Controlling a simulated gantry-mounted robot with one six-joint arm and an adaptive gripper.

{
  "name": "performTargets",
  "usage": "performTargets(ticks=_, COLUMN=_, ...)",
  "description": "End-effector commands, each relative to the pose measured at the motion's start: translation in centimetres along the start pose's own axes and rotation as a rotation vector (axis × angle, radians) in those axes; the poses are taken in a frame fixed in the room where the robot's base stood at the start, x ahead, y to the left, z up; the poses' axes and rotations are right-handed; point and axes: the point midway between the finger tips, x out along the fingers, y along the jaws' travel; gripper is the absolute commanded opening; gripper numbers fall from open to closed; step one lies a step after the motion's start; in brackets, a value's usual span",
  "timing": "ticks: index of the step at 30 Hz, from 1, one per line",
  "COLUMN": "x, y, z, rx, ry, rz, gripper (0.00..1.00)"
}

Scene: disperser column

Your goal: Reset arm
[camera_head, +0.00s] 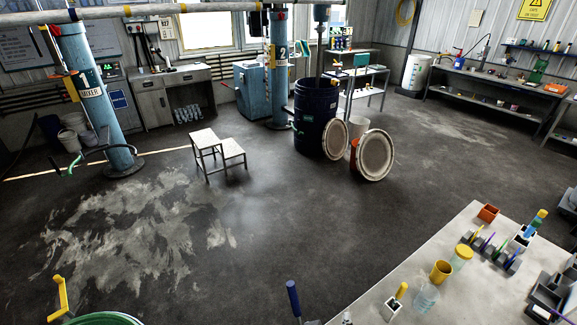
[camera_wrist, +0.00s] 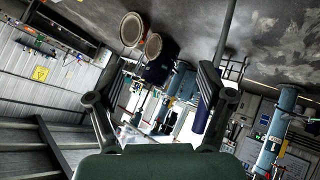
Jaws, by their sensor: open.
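My gripper (camera_wrist: 150,84) shows in the wrist view, its two dark fingers set wide apart with nothing between them. The wrist view is turned nearly upside down, with the floor at the top and the far room beyond the fingers. I cannot make out my gripper in the head view. A dark blue drum (camera_head: 316,118) stands on the floor beneath the disperser shaft in the head view. The drum also shows in the wrist view (camera_wrist: 162,58), far beyond the fingers.
A white bench (camera_head: 457,270) with cups and tools fills the lower right. Two round lids (camera_head: 375,155) lean by the drum. A step stool (camera_head: 205,145) stands left of the drum. Blue columns (camera_head: 92,100) stand behind. The floor (camera_head: 270,240) between is open.

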Motion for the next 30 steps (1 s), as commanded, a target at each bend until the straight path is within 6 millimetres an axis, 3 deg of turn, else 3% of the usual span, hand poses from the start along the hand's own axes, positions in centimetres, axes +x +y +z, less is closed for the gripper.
performTargets(ticks=1, x=-2.5, y=-1.3, z=-1.0, rx=0.08, ry=0.096, rz=-0.049, gripper=0.8)
performTargets(ticks=7, x=-12.1, y=-5.0, z=-3.7, rx=0.357, ry=0.379, rz=-0.278, gripper=0.8)
performTargets(ticks=9, x=-8.8, y=-6.7, z=-1.2, rx=0.355, ry=0.369, rz=-0.272, gripper=0.8)
performTargets(ticks=21, x=-0.2, y=-12.0, z=6.5, rx=0.349, ry=0.368, rz=-0.267, gripper=0.8)
performTargets(ticks=29, x=4.3, y=-14.9, z=10.6, rx=0.346, ry=0.368, rz=-0.267, gripper=0.8)
performTargets(ticks=30, x=2.0, y=-13.4, z=8.4, rx=0.347, ry=0.371, rz=-0.266, gripper=0.8)
